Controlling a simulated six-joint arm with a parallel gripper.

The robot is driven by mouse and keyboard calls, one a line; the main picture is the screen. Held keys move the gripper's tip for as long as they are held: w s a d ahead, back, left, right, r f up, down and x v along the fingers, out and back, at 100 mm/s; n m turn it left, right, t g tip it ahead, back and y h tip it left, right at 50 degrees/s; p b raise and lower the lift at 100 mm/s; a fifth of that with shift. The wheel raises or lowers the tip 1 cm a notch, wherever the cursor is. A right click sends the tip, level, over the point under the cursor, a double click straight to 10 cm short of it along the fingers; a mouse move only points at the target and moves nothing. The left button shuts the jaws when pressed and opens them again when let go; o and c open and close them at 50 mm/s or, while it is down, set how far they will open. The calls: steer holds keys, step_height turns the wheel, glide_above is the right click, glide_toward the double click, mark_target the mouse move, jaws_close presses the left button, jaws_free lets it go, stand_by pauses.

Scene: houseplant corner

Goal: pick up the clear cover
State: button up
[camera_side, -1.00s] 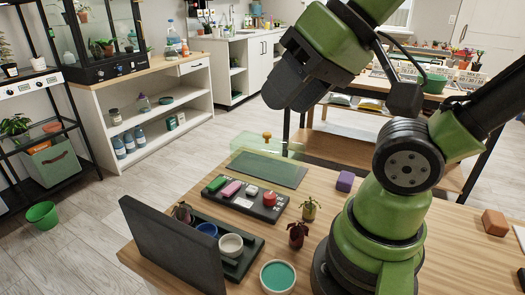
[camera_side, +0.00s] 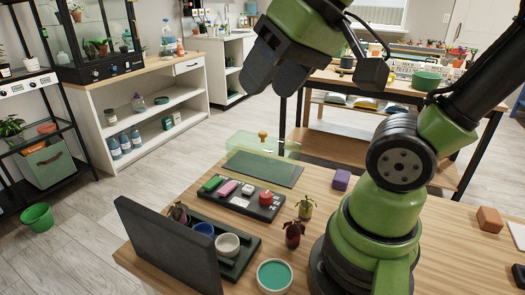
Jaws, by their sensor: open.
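The clear cover (camera_side: 252,142) is a see-through, slightly greenish box with an orange knob (camera_side: 262,135) on top. It stands over or at the back of a dark green mat (camera_side: 275,172) near the table's far edge; its exact base outline is hard to make out. My gripper (camera_side: 258,82) is up in the air above the cover, apart from it, with its dark fingers pointing down. It is open and holds nothing.
In front of the mat is a dark tray (camera_side: 262,213) with several coloured pieces. A dark upright panel (camera_side: 165,245), pots (camera_side: 228,245), a teal-filled dish (camera_side: 274,275) and small plants (camera_side: 305,207) stand nearer. A purple block (camera_side: 341,180) is to the right.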

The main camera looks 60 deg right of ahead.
steer(key=w+d+g+h, duration=0.1)
steer(key=w+d+g, duration=0.1)
steer(key=w+d, duration=0.55)
steer(key=m+g+h, duration=0.1)
steer(key=g, duration=0.4)
glide_toward(263, 132)
steer(key=shift+s+a, duration=0.1)
steer(key=shift+s, duration=0.05)
steer(key=f, duration=0.4)
steer(key=shift+s+d+f, duration=0.1)
steer(key=shift+d+f, duration=0.15)
steer(key=shift+f, duration=2.85)
steer(key=shift+c, duration=0.4)
jaws_close()
